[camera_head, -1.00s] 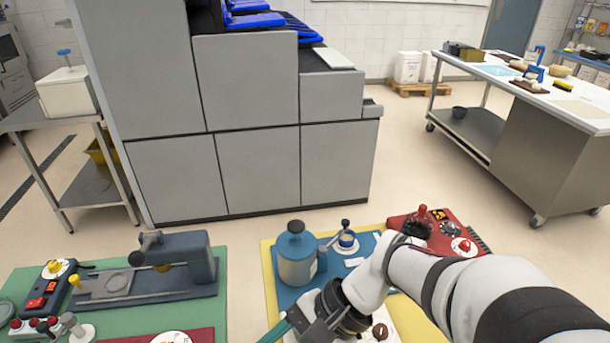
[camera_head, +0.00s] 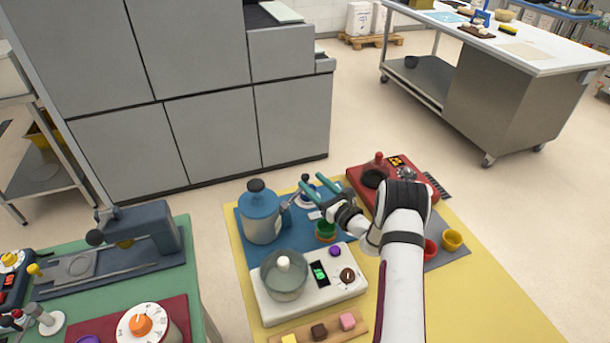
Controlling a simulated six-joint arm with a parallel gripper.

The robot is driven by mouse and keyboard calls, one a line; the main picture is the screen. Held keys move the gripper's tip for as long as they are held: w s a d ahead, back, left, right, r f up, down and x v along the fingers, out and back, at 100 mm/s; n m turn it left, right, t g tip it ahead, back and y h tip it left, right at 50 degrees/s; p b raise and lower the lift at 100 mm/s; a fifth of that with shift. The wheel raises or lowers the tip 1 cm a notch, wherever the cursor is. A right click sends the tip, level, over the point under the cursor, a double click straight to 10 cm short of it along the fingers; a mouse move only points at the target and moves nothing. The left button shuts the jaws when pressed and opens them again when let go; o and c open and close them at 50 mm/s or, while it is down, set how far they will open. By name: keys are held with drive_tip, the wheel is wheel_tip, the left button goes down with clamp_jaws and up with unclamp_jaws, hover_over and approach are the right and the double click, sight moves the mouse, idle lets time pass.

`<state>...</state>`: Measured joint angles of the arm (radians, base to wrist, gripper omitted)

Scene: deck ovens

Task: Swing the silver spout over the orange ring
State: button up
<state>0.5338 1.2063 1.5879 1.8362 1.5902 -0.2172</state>
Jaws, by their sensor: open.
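My gripper (camera_head: 312,183) is open, its two green fingers parallel and pointing up-left, with no object seen between them. It is over the back of the blue mat (camera_head: 243,232), close to a small black-knobbed fitting (camera_head: 305,180) beside the blue canister (camera_head: 261,218); I cannot tell whether it touches. My fingers partly cover that fitting. No orange ring is clearly visible.
A white scale-like device with a glass dome (camera_head: 285,276) stands in front. A green cup (camera_head: 325,234) is under my wrist. A red device (camera_head: 362,180) and red (camera_head: 430,249) and yellow (camera_head: 452,240) cups are to the right. An orange knob (camera_head: 141,324) is lower left.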

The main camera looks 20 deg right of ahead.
sight(307, 178)
drive_tip(key=x, duration=0.4)
drive_tip(key=shift+w+a, duration=0.1)
drive_tip(key=shift+c, duration=0.3)
clamp_jaws()
idle(1.0)
